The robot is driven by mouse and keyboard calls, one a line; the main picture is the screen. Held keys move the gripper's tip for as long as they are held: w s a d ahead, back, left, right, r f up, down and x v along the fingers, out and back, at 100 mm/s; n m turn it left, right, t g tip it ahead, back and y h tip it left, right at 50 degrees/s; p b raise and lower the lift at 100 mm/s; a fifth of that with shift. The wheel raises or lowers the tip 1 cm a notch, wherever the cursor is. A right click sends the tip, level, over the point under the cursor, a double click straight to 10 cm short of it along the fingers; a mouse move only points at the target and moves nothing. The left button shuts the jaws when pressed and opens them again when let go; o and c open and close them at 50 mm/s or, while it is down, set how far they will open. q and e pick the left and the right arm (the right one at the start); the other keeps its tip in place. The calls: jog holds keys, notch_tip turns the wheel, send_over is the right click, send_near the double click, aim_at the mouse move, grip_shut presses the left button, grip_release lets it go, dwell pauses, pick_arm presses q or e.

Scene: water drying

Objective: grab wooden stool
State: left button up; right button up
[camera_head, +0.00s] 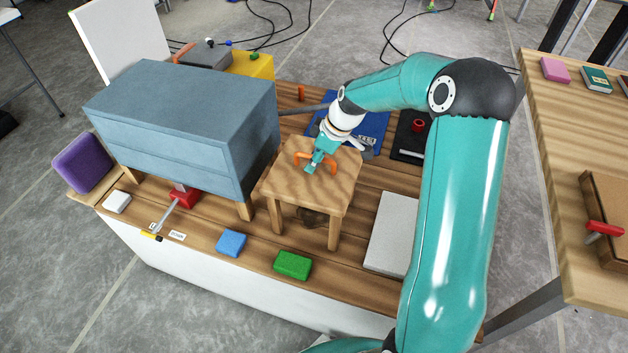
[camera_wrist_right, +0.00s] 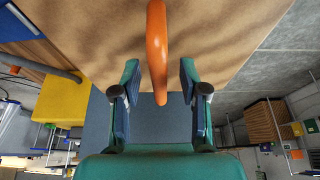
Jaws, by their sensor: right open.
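The wooden stool (camera_head: 312,184) stands upright on the plank-topped table. It has a square seat, and an orange handle (camera_head: 301,158) rises from its top. My right gripper (camera_head: 315,162) is over the seat at the handle, which shows on both sides of it. In the right wrist view, the open fingers (camera_wrist_right: 160,78) have the orange handle (camera_wrist_right: 157,38) between them, with gaps on both sides. The pale wood of the stool seat (camera_wrist_right: 90,30) fills the top of that view. My left gripper is not in view.
A blue-grey cabinet (camera_head: 180,115) stands close left of the stool. A light grey slab (camera_head: 391,232) lies to the right. Green (camera_head: 292,265) and blue (camera_head: 231,243) blocks lie in front. A blue mat (camera_head: 375,125) lies behind. Another wooden table (camera_head: 560,130) is at far right.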

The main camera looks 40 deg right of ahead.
grip_shut()
jog(key=shift+w+r, duration=0.1)
jog(key=shift+r, duration=0.05)
dwell(0.4)
jog(key=shift+r, duration=0.1)
